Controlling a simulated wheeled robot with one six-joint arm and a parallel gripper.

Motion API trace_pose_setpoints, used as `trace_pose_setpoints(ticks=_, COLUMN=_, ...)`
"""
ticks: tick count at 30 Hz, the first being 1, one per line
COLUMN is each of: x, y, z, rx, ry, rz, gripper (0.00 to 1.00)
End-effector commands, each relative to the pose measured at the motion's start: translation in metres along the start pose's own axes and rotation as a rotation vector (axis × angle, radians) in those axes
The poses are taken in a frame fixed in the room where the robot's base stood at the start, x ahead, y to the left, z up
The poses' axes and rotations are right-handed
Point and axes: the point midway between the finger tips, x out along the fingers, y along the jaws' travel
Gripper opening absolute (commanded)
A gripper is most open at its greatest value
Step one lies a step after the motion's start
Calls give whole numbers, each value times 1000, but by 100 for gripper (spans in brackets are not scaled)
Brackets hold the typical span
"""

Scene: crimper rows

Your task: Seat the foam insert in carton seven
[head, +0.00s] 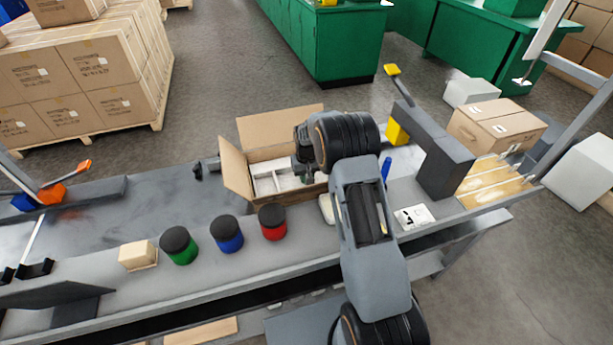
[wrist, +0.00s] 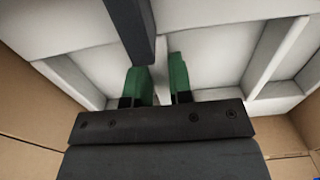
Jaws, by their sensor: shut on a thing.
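The open carton (head: 236,172) stands on the bench with its flaps spread. The white foam insert (head: 266,184), divided into compartments, is inside the carton walls. It also fills much of the wrist view (wrist: 210,40), with brown carton walls (wrist: 25,150) at both lower sides. My gripper (head: 304,177) reaches down into the carton at its right part. In the wrist view its green fingertips (wrist: 160,82) are closed on a thin white divider of the foam insert. Whether the insert touches the carton floor is hidden. No carton number is readable.
A dark grey post (head: 443,165) and a closed carton (head: 497,124) stand to the right.

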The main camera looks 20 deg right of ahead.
Motion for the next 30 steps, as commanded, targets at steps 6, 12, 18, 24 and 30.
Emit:
trace_pose_setpoints(ticks=6, x=2, y=0, z=0, rx=0, ry=0, rz=0, gripper=24)
trace_pose_setpoints(ticks=12, x=2, y=0, z=0, rx=0, ry=0, rz=0, gripper=43)
trace_pose_setpoints(ticks=18, x=2, y=0, z=0, rx=0, ry=0, rz=0, gripper=46)
trace_pose_setpoints(ticks=24, x=-12, y=0, z=0, rx=0, ry=1, rz=0, gripper=46)
trace_pose_setpoints(ticks=30, x=-45, y=0, z=-1, rx=0, ry=4, rz=0, gripper=46)
